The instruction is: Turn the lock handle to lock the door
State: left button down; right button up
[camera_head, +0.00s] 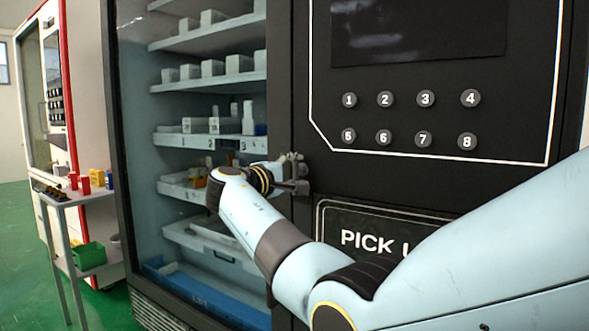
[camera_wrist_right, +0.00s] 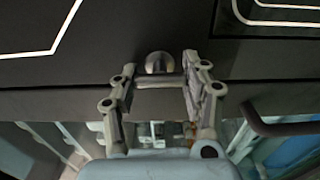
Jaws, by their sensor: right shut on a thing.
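My right gripper (camera_head: 298,174) is at the dark frame strip between the glass door (camera_head: 132,130) and the black button panel. In the right wrist view, my right gripper (camera_wrist_right: 158,78) has a finger on each side of the lock handle (camera_wrist_right: 159,63). The handle shows as a rounded metal knob with a pale bar below it. The gripper is shut on the handle; it mostly hides the handle in the head view. The door looks closed against the frame. My left gripper is in neither view.
A black door pull (camera_wrist_right: 285,128) is right of the gripper in the wrist view. The panel has numbered buttons (camera_head: 425,98) and a pick-up sign (camera_head: 375,241). Shelves with boxes (camera_head: 210,69) are behind the glass. A small side table (camera_head: 62,200) stands at left.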

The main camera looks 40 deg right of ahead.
dwell(0.4)
jog(key=o, duration=1.2)
jog(key=v, duration=0.7)
jog(key=shift+s+a, duration=0.1)
jog(key=shift+a, duration=0.15)
jog(key=shift+f, duration=0.1)
